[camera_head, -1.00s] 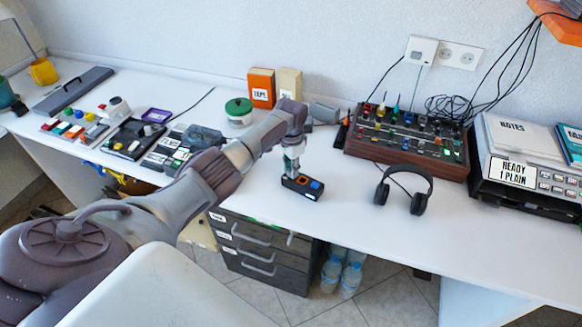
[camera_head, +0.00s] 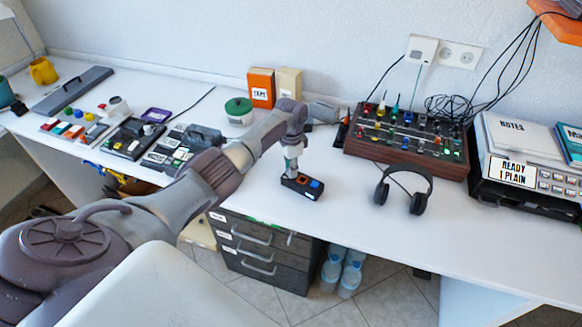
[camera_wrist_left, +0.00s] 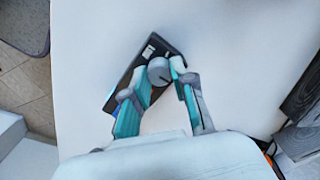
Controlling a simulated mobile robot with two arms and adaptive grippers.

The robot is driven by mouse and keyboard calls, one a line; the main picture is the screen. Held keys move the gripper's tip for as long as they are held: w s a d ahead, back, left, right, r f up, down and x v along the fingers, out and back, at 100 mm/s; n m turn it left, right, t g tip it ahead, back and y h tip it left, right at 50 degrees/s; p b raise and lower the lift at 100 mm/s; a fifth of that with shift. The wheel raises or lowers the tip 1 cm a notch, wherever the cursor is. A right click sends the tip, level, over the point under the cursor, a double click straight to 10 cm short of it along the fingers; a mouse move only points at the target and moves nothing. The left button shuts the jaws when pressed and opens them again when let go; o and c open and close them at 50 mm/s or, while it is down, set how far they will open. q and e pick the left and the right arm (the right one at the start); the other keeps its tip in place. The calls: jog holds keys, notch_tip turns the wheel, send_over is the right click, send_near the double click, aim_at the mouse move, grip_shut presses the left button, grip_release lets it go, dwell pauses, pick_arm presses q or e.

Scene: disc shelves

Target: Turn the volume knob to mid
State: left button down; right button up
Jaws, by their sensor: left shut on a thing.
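A small black box (camera_head: 303,188) with an orange and a blue square on top lies on the white desk near its front edge. It also shows in the left wrist view (camera_wrist_left: 153,48), with a round grey knob (camera_wrist_left: 159,71) that has a dark pointer line. My left gripper (camera_head: 291,168) reaches down over the box's left end. In the left wrist view its teal fingers (camera_wrist_left: 160,79) are closed on the knob from both sides. The knob is hidden by the gripper in the head view. My right gripper is not in view.
Headphones (camera_head: 404,189) lie right of the box, with a wood-sided mixer (camera_head: 405,160) behind them. Drawers (camera_head: 262,250) stand below the desk. The desk around the box is mostly clear.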

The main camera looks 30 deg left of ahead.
pick_arm(q)
jog(key=c, duration=0.9)
grip_release()
jog(key=shift+c, duration=0.2)
notch_tip(320, 180, up, 12)
